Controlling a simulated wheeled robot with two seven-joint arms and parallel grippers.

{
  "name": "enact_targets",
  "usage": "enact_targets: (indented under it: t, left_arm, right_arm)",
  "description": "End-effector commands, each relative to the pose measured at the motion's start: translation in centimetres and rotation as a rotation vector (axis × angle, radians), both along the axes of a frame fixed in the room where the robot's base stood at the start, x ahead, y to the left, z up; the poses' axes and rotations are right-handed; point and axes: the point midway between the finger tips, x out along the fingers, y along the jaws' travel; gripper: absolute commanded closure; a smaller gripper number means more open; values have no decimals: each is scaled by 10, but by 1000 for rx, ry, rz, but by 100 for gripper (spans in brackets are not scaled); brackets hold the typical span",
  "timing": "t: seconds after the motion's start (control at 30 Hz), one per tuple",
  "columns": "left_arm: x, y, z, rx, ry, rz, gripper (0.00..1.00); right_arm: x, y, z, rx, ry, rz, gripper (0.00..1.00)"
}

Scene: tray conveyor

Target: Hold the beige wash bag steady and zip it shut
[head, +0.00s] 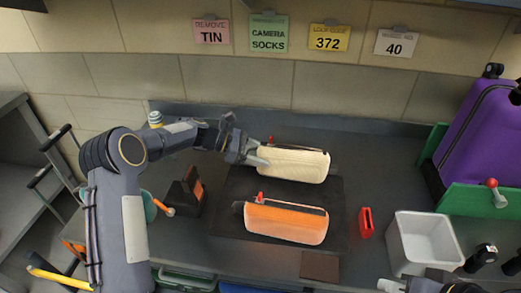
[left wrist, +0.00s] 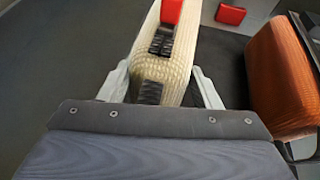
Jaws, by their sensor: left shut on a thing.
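The beige wash bag (head: 293,164) lies on the dark mat towards the back of the counter. My left gripper (head: 257,154) is shut on the bag's left end. In the left wrist view, its two pale fingers (left wrist: 163,90) lie on either side of the beige bag (left wrist: 184,60). A dark zip strip (left wrist: 161,40) runs along the bag, with a red pull (left wrist: 172,12) beyond it. In the head view, a small red tip shows by the bag's back left edge. My right gripper (head: 390,286) is at the bottom right edge, apart from the bag, mostly cut off.
An orange bag (head: 286,222) with a red pull lies in front of the beige one. A red block (head: 366,223), a brown square (head: 320,266) and a grey bin (head: 424,243) are to the right. A purple suitcase (head: 478,130) stands far right. A dark stand (head: 186,196) is left.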

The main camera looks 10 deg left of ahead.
Motion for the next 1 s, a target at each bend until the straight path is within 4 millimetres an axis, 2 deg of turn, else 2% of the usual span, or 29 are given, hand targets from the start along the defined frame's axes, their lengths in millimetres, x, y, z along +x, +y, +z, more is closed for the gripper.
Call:
enact_targets:
  t: [0.13, 0.5, 0.8, 0.83, 0.93, 1.0]
  left_arm:
    - [0, 0, -12, -3, 0, 0, 79]
    - [0, -1, -12, -3, -1, 0, 79]
    - [0, -1, -20, -3, 0, -1, 79]
    - [0, 0, -21, 0, 0, -1, 40]
    - [0, 0, -20, 0, 0, -1, 28]
    - [0, 0, -20, 0, 0, -1, 28]
  right_arm:
    - [0, 0, -6, 0, 0, 0, 71]
    - [0, 0, -6, 0, 0, 0, 71]
    - [0, 0, -9, 0, 0, 0, 71]
    - [0, 0, -9, 0, 0, 0, 71]
    - [0, 0, -9, 0, 0, 0, 71]
    - [0, 0, -9, 0, 0, 0, 71]
